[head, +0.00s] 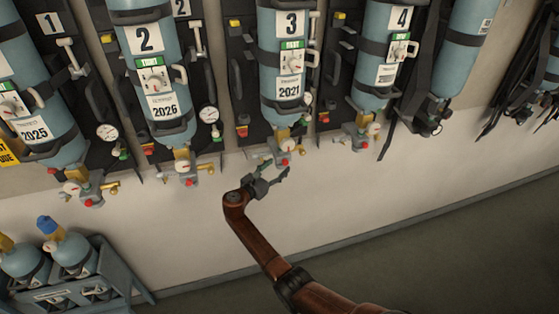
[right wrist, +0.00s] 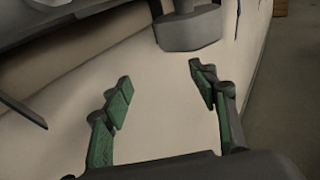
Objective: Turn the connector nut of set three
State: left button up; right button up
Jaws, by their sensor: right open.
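Set three (head: 270,112) is a pale blue cylinder hanging on the wall with a "3" label and a "2021" tag. At its lower end is a valve (head: 283,145) with a red-and-white gauge or knob and brass parts; I cannot clearly make out the connector nut there. My right gripper (head: 278,170) is just below this valve, apart from it. In the right wrist view its green-padded fingers (right wrist: 160,82) are spread with nothing between them. A grey blocky part (right wrist: 188,30) shows beyond the fingertips. My left gripper is in neither view.
Set two (head: 163,95) hangs to the left and set four (head: 375,68) to the right, both with low-hanging valves. Dark straps hang further right. A crate (head: 118,280) with blue bottles stands at lower left. The wall below the sets is bare.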

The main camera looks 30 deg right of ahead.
jog(key=d+f+n+t+y+p, duration=0.1)
jog(key=d+n+t+y+p, duration=0.25)
jog(key=d, duration=0.25)
jog(key=n+t+y+p, duration=0.75)
jog(key=n+y, duration=0.35)
jog(key=y, duration=0.2)
send_near(285, 168)
jog(key=w, duration=0.6)
jog(key=shift+m, duration=0.25)
jog(key=w, duration=0.6)
jog(key=shift+w+a, duration=0.35)
jog(key=shift+c, duration=0.3)
jog(key=c, duration=1.1)
